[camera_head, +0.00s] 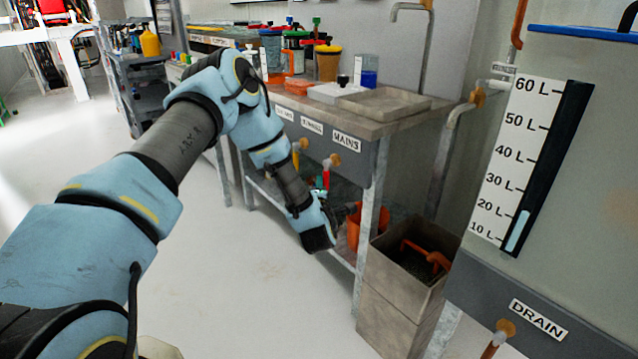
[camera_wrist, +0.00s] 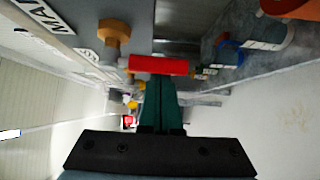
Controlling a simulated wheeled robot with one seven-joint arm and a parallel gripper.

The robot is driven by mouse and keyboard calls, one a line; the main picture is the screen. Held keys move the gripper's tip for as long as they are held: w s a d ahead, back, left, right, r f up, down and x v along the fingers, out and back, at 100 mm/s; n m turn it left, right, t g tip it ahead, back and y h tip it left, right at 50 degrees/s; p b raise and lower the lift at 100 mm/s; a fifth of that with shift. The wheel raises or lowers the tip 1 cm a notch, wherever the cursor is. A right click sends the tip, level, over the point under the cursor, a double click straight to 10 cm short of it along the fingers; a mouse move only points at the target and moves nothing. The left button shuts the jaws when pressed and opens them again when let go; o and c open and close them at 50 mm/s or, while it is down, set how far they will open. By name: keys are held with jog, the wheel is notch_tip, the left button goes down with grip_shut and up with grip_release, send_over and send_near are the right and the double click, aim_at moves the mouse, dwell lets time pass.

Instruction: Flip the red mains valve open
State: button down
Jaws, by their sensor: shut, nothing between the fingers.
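The red mains valve handle (camera_wrist: 163,65) is a short red bar beside a pale pipe with a brass-coloured fitting (camera_wrist: 114,32) in the wrist view. In the head view the handle (camera_head: 326,179) shows small, pointing down below the MAINS label (camera_head: 347,141). My gripper (camera_wrist: 160,82) is shut and empty, its dark green fingers pointing at the handle's near edge. I cannot tell whether they touch it. In the head view my gripper (camera_head: 346,211) is below the valve, in front of the under-bench space.
A yellow-handled valve (camera_head: 296,155) is left of the mains valve. An orange bucket (camera_head: 372,226) sits below, close to my gripper. A grey bin (camera_head: 392,288) and bench leg (camera_head: 368,225) are to the right. The floor in front is clear.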

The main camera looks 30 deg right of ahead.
aim_at(328, 183)
jog(key=shift+s+n+g+p, duration=0.2)
jog(key=shift+n+g+p, duration=0.1)
jog(key=shift+g, duration=0.1)
jog(key=s+n+g+p, duration=0.1)
jog(key=r+n+g+y+p, duration=0.1)
jog(key=p, duration=0.1)
jog(key=shift+s+d+g+p, duration=0.2)
jog(key=shift+s+g+p, duration=0.1)
jog(key=shift+s+g, duration=0.1)
jog(key=n+g+p, duration=0.1)
jog(key=s+r+g+p, duration=0.1)
jog(key=g+p, duration=0.1)
jog(key=shift+s+d+n, duration=0.15)
jog(key=shift+s+n, duration=0.1)
jog(key=shift+n, duration=0.15)
jog(key=r+n+g+p, duration=0.1)
jog(key=g+p, duration=0.1)
jog(key=s+r+n+g+p, duration=0.1)
jog(key=g+p, duration=0.1)
jog(key=s+r+n+g+p, duration=0.1)
jog(key=g+p, duration=0.1)
jog(key=shift+d+r+g+p, duration=0.25)
jog(key=shift+g+p, duration=0.05)
jog(key=shift+p, duration=0.1)
jog(key=shift+r, duration=0.1)
